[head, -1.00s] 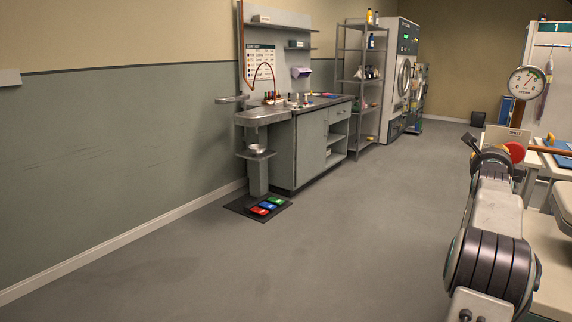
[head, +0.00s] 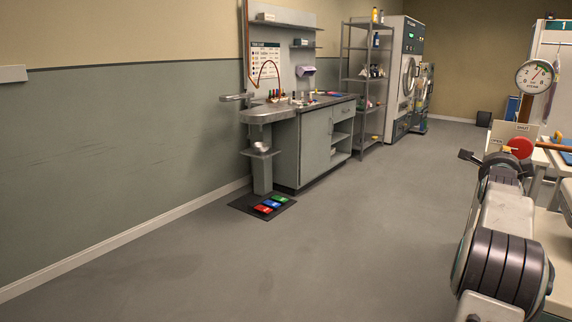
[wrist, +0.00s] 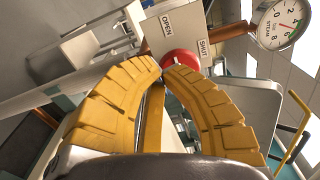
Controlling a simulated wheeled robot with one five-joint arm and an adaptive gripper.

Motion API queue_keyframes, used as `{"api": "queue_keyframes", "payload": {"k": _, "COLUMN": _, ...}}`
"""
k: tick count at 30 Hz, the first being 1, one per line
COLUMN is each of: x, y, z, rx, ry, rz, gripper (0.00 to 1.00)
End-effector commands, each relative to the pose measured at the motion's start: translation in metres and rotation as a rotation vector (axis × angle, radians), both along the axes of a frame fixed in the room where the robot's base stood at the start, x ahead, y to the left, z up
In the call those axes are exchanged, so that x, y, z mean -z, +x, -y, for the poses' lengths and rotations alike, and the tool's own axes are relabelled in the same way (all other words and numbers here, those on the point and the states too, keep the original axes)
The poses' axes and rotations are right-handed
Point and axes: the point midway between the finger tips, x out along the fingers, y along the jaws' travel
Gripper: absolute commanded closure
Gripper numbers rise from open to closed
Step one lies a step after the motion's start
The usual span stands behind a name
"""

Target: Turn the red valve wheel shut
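The red valve wheel (head: 520,147) is at the right of the head view, on a pale plate (head: 512,131) marked OPEN and SHUT. In the wrist view the wheel (wrist: 181,58) shows just beyond my fingertips, its near side partly covered by them. My gripper (wrist: 163,70) has two yellow ribbed fingers that bow outward and nearly meet at the tips. Nothing shows held between the tips. Whether they touch the wheel, I cannot tell. In the head view my gripper (head: 506,149) is small, just left of the wheel.
A round steam gauge (head: 535,77) stands above the wheel, and a copper pipe (head: 554,145) runs to its right. A workbench (head: 316,147), a shelf rack (head: 369,90) and a machine (head: 401,80) line the left wall. The floor (head: 330,240) between is open.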

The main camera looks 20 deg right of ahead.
Motion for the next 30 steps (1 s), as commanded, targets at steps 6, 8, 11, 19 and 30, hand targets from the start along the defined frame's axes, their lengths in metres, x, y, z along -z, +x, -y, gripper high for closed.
{"api": "queue_keyframes", "payload": {"k": 6, "x": 0.001, "y": 0.0, "z": 0.003, "rx": 0.002, "ry": -0.037, "rz": -0.062, "gripper": 1.0}}
{"api": "queue_keyframes", "payload": {"k": 8, "x": 0.0, "y": 0.002, "z": 0.006, "rx": 0.002, "ry": -0.039, "rz": -0.066, "gripper": 1.0}}
{"api": "queue_keyframes", "payload": {"k": 11, "x": -0.001, "y": 0.006, "z": 0.012, "rx": 0.002, "ry": -0.04, "rz": -0.066, "gripper": 1.0}}
{"api": "queue_keyframes", "payload": {"k": 19, "x": -0.002, "y": 0.017, "z": 0.029, "rx": 0.002, "ry": -0.038, "rz": -0.065, "gripper": 1.0}}
{"api": "queue_keyframes", "payload": {"k": 30, "x": 0.001, "y": 0.032, "z": 0.052, "rx": 0.001, "ry": -0.039, "rz": -0.064, "gripper": 1.0}}
